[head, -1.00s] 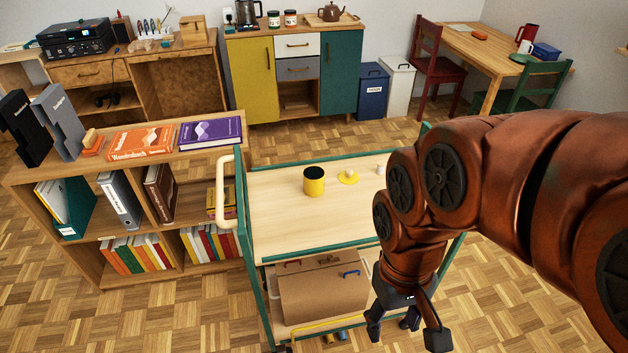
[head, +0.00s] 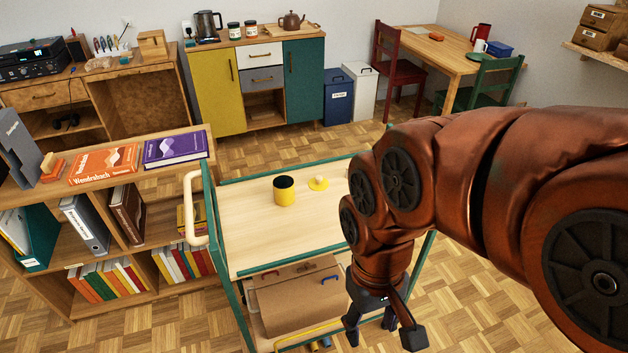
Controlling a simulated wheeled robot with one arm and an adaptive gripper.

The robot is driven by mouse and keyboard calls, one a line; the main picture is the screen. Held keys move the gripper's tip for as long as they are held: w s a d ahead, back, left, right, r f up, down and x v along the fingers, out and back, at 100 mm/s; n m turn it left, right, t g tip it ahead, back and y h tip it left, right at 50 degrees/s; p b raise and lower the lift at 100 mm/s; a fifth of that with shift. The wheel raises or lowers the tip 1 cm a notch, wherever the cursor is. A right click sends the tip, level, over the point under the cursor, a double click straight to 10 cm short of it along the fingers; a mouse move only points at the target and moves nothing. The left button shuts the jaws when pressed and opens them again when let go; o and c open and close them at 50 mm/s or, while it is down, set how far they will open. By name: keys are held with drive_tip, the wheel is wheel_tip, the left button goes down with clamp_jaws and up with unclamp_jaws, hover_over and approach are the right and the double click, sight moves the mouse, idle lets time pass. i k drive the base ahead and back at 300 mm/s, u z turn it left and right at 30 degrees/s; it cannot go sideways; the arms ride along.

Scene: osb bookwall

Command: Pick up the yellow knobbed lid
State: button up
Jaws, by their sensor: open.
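The yellow knobbed lid (head: 319,183) lies on the wooden top of the trolley (head: 262,232), with its pale knob upward. My arm covers the right part of the trolley top.
The trolley has green rails and a cream handle (head: 193,208) on the left. A brown case (head: 300,295) is on its lower shelf. A bookshelf (head: 172,233) stands close at left. Parquet floor is free at right.

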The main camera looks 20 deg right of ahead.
sight(318, 183)
drive_tip(key=u, duration=0.8)
drive_tip(key=i, duration=0.6)
drive_tip(key=z, duration=0.2)
